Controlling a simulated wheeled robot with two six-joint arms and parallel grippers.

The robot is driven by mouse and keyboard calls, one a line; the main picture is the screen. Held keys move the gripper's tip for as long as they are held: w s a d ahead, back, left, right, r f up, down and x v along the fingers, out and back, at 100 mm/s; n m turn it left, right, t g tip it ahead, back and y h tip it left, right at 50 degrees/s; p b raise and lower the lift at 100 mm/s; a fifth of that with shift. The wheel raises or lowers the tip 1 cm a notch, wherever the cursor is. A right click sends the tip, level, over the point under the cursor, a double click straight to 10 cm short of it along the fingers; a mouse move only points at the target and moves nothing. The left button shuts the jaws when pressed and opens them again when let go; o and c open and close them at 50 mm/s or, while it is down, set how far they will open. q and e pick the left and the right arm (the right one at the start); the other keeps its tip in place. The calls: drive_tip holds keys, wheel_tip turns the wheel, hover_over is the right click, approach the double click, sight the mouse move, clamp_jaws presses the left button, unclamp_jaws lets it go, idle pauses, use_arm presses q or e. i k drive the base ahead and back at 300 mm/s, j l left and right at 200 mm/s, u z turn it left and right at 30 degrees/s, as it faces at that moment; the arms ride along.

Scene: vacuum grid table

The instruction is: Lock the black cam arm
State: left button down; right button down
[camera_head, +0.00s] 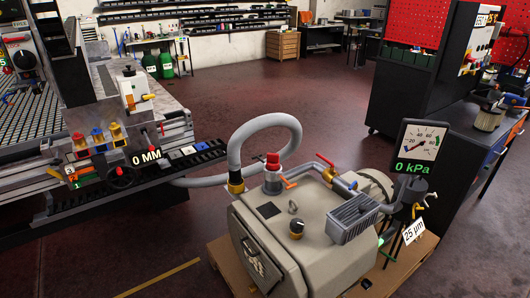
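The vacuum grid table (36,118) stands at the left, with its perforated top partly cut off by the picture edge. On its near front end sit red (79,141), blue (97,136) and yellow (117,131) fittings in a row. A black round handwheel (122,177) is below them, beside a "0 MM" display (146,157). Dark parts around these fittings are small, and I cannot tell for sure which one is the black cam arm or how it is set. Neither of my grippers shows in the head view.
A beige vacuum pump (300,235) stands on a wooden pallet (218,262) in front, with a grey hose (232,140) looping from it. A gauge display (413,150) reads 0 kPa. A black cabinet (410,90) is at right. The middle floor (270,95) is clear.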

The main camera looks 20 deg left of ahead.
sight(257, 157)
drive_tip(key=j+z, duration=0.45)
drive_tip(key=j, duration=0.6)
drive_tip(key=j+z, duration=0.5)
drive_tip(key=j, duration=0.6)
drive_tip(key=k, duration=0.05)
